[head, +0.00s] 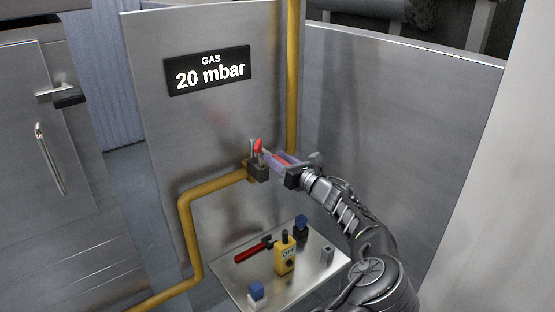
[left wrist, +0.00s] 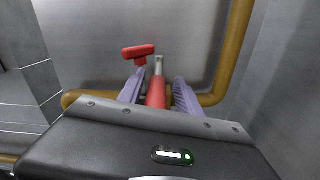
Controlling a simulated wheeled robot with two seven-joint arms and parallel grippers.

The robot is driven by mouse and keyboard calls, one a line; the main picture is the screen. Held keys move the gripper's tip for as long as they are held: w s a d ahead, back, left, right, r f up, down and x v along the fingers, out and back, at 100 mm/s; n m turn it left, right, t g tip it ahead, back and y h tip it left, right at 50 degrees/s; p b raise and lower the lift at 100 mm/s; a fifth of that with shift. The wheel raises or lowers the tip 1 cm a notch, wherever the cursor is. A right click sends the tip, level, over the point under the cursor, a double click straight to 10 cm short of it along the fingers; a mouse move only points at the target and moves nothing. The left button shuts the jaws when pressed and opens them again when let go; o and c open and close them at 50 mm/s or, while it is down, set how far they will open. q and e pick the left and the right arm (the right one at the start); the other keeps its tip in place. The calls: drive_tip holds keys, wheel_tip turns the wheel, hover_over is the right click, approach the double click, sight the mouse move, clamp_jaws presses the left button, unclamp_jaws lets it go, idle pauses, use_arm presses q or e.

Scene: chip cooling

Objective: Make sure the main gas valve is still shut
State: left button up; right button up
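The gas valve (head: 259,171) is a dark block on the yellow pipe, in front of the steel panel. A small red handle (head: 258,146) stands up on it and shows at the top of the left wrist view (left wrist: 138,52). A longer red lever (left wrist: 156,92) points towards my wrist camera and appears to lie across the pipe. My left gripper (head: 275,157) is at the valve. Its two purple fingers stand apart, one on each side of the lever, with a gap visible on the right. The fingers hide part of the valve. My right gripper is not in view.
A gas sign (head: 207,71) reads 20 mbar. On the steel shelf (head: 238,276) below are a red-handled tool (head: 253,250), a yellow device marked OFF (head: 285,255) and blue-topped items (head: 256,291). Steel panels close in on the right.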

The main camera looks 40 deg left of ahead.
use_arm(q)
drive_tip(key=shift+s+d+f, duration=0.1)
drive_tip(key=shift+s+d, duration=0.05)
drive_tip(key=shift+d, duration=0.3)
drive_tip(key=b+v, duration=0.1)
drive_tip(key=v, duration=0.6)
drive_tip(key=shift+b, duration=0.4)
